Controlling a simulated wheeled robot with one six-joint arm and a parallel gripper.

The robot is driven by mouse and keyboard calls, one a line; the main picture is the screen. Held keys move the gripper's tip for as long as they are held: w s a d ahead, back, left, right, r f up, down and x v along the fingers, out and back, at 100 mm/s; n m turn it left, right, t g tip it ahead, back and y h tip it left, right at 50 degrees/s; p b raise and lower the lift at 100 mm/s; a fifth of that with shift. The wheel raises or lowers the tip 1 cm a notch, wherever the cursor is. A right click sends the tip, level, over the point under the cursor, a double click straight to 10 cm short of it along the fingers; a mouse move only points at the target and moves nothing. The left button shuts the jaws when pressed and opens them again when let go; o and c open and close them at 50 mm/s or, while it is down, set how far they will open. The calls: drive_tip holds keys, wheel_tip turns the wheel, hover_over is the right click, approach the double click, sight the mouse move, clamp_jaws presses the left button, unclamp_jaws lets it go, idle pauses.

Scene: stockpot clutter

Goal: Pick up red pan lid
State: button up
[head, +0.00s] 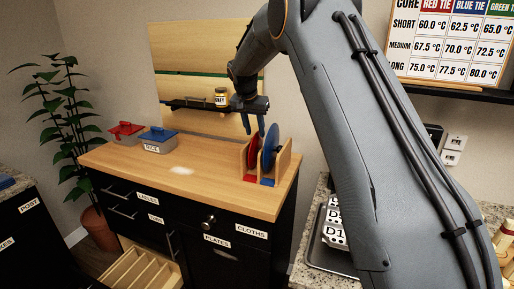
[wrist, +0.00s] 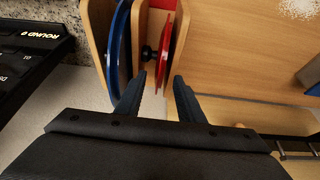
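The red pan lid (head: 252,151) stands on edge in the left slot of a wooden rack (head: 286,163) on the cabinet top. The wrist view shows the red lid (wrist: 174,38) nearly edge-on, with its black knob (wrist: 149,53) facing the blue lid. My gripper (head: 255,131) is just above the rack, pointing down. In the wrist view my gripper (wrist: 159,78) is open, and the lid's near edge appears between the fingertips. I cannot tell whether either finger touches the lid.
A blue lid (head: 270,147) stands in the right slot, close to the red one; it also shows in the wrist view (wrist: 121,45).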

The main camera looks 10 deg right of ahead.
drive_tip(key=shift+x, duration=1.15)
clamp_jaws()
drive_tip(key=shift+r+p, duration=0.1)
drive_tip(key=shift+p, duration=0.2)
